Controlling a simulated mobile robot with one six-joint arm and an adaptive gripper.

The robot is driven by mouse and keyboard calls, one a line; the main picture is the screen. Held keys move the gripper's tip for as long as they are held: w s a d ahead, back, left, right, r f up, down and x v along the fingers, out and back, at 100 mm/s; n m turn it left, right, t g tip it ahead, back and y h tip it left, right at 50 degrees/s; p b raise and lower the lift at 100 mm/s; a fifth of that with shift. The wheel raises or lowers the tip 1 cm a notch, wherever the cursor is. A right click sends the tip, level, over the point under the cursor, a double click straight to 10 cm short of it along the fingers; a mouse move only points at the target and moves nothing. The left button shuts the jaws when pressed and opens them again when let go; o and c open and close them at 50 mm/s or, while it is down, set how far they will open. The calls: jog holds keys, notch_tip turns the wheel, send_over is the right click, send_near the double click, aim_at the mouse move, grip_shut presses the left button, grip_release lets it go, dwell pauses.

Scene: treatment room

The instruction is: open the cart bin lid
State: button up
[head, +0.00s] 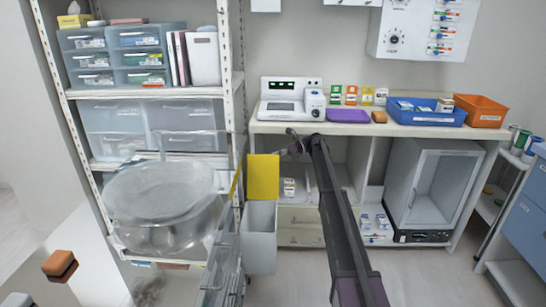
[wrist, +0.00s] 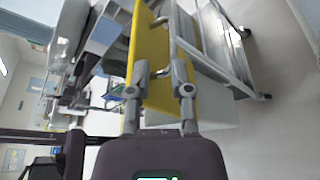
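The cart bin is a pale grey box (head: 259,240) on the side of the cart in the middle of the head view. Its yellow lid (head: 263,177) stands steeply above the bin's top. My gripper (head: 292,143) is just above and right of the lid's upper edge. In the wrist view, the yellow lid (wrist: 150,62) lies in front of and between my two spread fingers (wrist: 160,75), with the pale bin (wrist: 205,113) beside it. The fingers are apart; whether they touch the lid is unclear.
A counter (head: 390,127) with a device, blue tray (head: 428,113) and orange bin (head: 481,111) is behind. Floor to the right is clear.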

jog(key=p+v, duration=0.2)
jog(key=v, duration=0.8)
dwell(1.2)
jog(key=shift+w+d, duration=0.1)
jog(key=shift+d, duration=0.05)
dwell(0.3)
jog(key=s+a+f+n+h, duration=0.2)
jog(key=s+f+n+h, duration=0.15)
jog(key=s, duration=0.65)
jog(key=s+a+f+n+t+h, duration=0.1)
jog(key=s+a+f+n+h, duration=0.15)
jog(key=s+n, duration=0.45)
jog(key=s+a+f+n+h, duration=0.2)
jog(key=s+f, duration=0.2)
jog(key=s, duration=0.8)
jog(key=s+d+f+n+t+h+p, duration=0.15)
jog(key=s+n+h, duration=0.4)
jog(key=s, duration=0.75)
jog(key=s+d+f+n+h, duration=0.25)
jog(key=s+n, duration=0.55)
jog(key=s, duration=0.4)
notch_tip(320, 180, up, 23)
jog(key=y+p, duration=0.1)
jog(key=p, duration=2.1)
jog(key=shift+d, duration=0.35)
jog(key=shift+s+r, duration=0.1)
jog(key=shift+r, duration=0.05)
